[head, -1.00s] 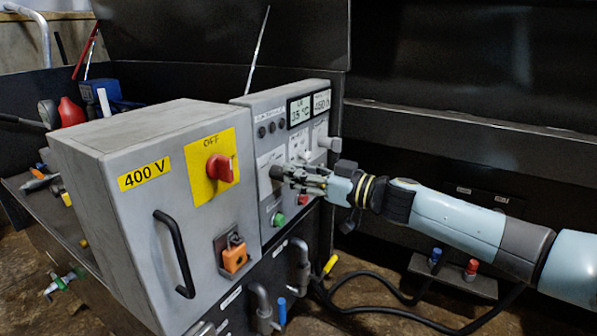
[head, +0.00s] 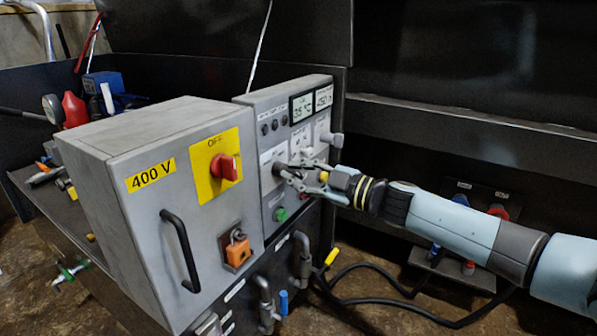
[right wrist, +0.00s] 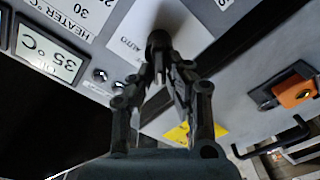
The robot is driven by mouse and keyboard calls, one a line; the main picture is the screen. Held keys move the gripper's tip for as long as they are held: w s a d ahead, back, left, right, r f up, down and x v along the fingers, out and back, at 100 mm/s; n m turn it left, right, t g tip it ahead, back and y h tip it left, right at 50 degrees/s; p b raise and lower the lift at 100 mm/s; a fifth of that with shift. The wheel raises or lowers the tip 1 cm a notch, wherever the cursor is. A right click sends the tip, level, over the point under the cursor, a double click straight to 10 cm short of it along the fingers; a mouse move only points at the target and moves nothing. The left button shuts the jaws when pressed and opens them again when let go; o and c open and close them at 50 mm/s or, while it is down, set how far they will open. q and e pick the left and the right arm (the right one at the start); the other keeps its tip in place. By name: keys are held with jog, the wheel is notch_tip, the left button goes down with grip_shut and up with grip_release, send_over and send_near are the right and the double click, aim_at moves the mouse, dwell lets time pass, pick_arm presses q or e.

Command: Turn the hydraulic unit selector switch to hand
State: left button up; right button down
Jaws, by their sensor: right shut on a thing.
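The selector switch (right wrist: 158,42) is a small dark knob on the grey control panel (head: 265,105). In the right wrist view it stands on a white label plate (right wrist: 140,30) where "AUTO" can be read upside down. My right gripper (right wrist: 161,75) is shut on the knob, its fingertips meeting at it. In the head view my right gripper (head: 285,172) reaches in from the right and its fingers cover much of the knob. The exact pointing direction of the knob cannot be told. My left gripper is not in view.
Left of the panel stands a grey 400 V cabinet (head: 120,150) with a red OFF switch (head: 225,167), an orange padlock (head: 237,249) and a black handle (head: 180,250). A green button (head: 281,214) sits below the gripper. Displays (head: 302,107) are above. Cables lie on the floor.

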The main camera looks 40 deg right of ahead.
jog(key=shift+f, duration=0.1)
dwell(0.5)
jog(key=c, duration=1.3)
grip_release()
jog(key=shift+c, duration=0.2)
jog(key=shift+s, duration=0.1)
jog(key=v, duration=1.2)
